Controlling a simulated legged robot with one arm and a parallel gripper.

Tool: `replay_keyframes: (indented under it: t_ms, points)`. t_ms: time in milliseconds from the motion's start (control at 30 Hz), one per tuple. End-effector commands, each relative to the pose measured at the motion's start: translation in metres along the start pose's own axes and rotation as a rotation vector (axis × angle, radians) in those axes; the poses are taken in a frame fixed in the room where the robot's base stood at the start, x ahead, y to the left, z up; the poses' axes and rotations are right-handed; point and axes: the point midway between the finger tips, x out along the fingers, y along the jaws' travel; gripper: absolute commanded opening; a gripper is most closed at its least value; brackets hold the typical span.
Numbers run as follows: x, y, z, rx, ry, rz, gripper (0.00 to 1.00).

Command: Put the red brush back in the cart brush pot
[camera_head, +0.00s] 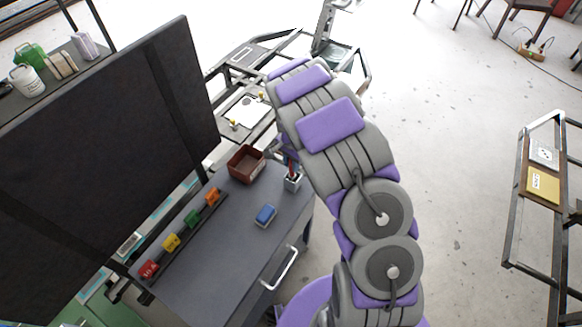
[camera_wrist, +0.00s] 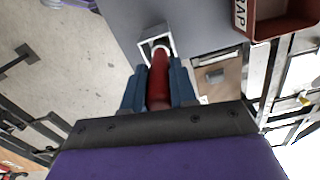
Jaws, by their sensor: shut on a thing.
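My gripper (camera_wrist: 157,86) has its two blue fingers closed on the red brush (camera_wrist: 159,72) in the wrist view. The brush's far end points at the square, pale-rimmed brush pot (camera_wrist: 145,46) and overlaps its opening. In the head view the pot (camera_head: 292,184) stands at the far right corner of the cart top. The red brush (camera_head: 293,169) shows just over the pot, below my gripper (camera_head: 287,157), which is partly hidden by my arm. I cannot tell how deep the brush's end is in the pot.
The grey cart top (camera_head: 205,262) also holds a dark red bin (camera_head: 246,165), a blue block (camera_head: 265,215) and a rail of several coloured blocks (camera_head: 192,217). A dark upright panel (camera_head: 100,140) stands at the left. The floor to the right is mostly clear.

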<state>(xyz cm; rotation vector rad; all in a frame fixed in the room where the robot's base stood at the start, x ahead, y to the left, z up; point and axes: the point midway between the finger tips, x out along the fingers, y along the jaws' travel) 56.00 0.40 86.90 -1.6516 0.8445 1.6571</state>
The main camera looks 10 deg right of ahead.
Motion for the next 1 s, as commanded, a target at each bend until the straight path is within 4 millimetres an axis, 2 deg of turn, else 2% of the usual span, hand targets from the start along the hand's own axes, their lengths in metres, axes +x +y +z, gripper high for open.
replay_keyframes:
  t_ms: [33, 133, 467, 500, 733, 1000]
  points:
    - [0.011, 0.001, 0.0, 0.001, -0.003, 0.003, 0.0]
    - [0.021, 0.001, 0.0, 0.0, -0.003, 0.003, 0.0]
    - [0.022, -0.002, 0.003, 0.0, 0.002, 0.004, 0.0]
    - [0.023, -0.002, 0.003, 0.0, 0.002, 0.003, 0.28]
    - [0.022, -0.001, 0.001, 0.0, 0.001, 0.002, 0.5]
    - [0.022, -0.001, 0.001, 0.0, 0.001, 0.002, 0.52]
